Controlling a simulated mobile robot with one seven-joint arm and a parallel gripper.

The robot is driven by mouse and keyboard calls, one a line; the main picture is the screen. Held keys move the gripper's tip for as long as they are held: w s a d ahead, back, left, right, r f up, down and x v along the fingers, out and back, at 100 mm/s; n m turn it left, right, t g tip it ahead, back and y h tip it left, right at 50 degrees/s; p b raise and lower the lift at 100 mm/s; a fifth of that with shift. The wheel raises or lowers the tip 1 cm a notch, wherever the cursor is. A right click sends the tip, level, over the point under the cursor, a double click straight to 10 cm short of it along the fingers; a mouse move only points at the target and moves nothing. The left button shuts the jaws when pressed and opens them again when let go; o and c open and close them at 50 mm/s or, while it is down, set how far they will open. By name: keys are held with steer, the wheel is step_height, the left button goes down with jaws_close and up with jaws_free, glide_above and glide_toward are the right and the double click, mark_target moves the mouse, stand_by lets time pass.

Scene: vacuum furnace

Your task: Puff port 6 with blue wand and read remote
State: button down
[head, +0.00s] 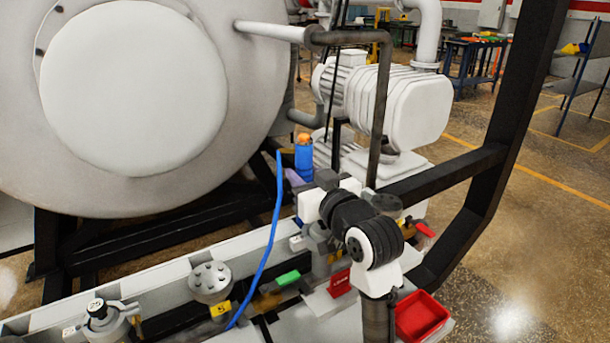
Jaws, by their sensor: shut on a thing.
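The blue wand (303,160) is an upright blue cylinder with an orange top, behind the flanged fittings near the picture's middle. A blue hose (268,240) arches beside it and runs down to the bench front. My gripper (306,182) is shut on the wand, with its jaws partly hidden behind my wrist. A round bolted port (210,278) with a yellow tag that seems to read 5 stands to the left. Another fitting (320,240) stands below my gripper; its number is not readable, so I cannot tell which is port 6. I cannot make out a remote.
A valve with a green handle (288,278), a red labelled block (340,283) and a red tray (422,317) crowd the bench. A dial fitting (97,310) stands at left. The white furnace (250,90) and black frame (470,190) bound the space.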

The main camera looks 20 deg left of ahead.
steer(key=c, duration=1)
jaws_free()
steer(key=shift+f, duration=0.1)
steer(key=shift+s+d, duration=0.1)
steer(key=b+v, duration=0.8)
steer(key=v, duration=0.5)
steer(key=shift+s+d, duration=0.2)
